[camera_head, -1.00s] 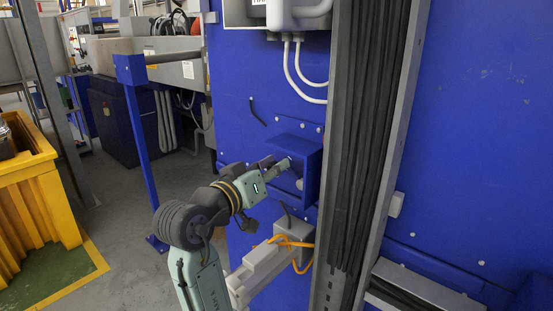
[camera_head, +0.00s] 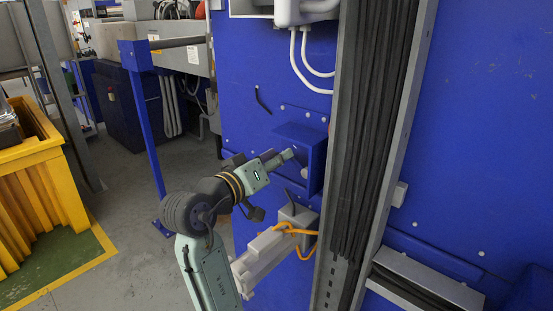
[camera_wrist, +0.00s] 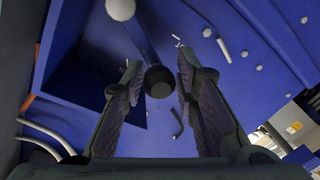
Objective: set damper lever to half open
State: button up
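My gripper (camera_wrist: 158,75) is open in the wrist view, one dark finger on each side. A round black knob (camera_wrist: 158,82) shows end-on between the fingertips, with a small gap on each side. In the head view my gripper (camera_head: 284,157) is at the open left side of a blue box-shaped housing (camera_head: 315,163) on the machine wall. The knob cannot be made out there.
A pale ball (camera_wrist: 120,9) sits near the fingers, inside the housing. A bent black rod (camera_head: 263,100) sticks out of the blue wall above left. A grey cable box (camera_head: 270,248) with orange cable is below. A vertical cable channel (camera_head: 365,140) stands to the right.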

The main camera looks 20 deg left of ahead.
jog(key=shift+o, duration=1.3)
jog(key=shift+s, duration=0.1)
jog(key=v, duration=1.1)
jog(key=shift+s, duration=0.4)
